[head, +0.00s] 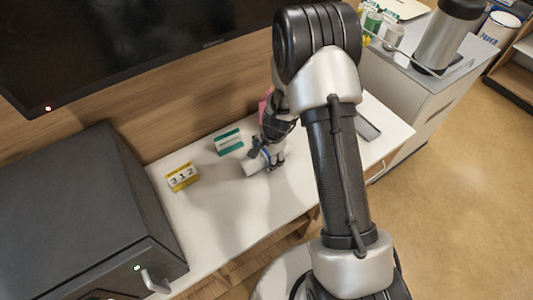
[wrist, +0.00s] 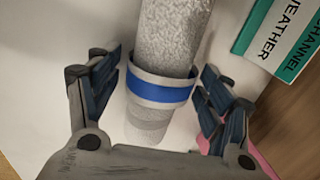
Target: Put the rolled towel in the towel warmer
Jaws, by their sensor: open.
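The rolled towel (wrist: 174,32) is a pale grey speckled roll with a blue and grey band around it. It lies on the white counter, and its light end (head: 252,167) shows in the head view just left of my gripper (head: 272,158). In the wrist view my gripper (wrist: 161,80) is open, with one finger on each side of the towel near the band and small gaps visible. The dark box at the left, which looks like the towel warmer (head: 75,200), has a green light and a metal handle (head: 155,283). Its front is mostly out of view.
Something pink (head: 264,106) is partly hidden by my arm. A dark screen (head: 130,45) hangs above. The counter between warmer and towel is clear.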

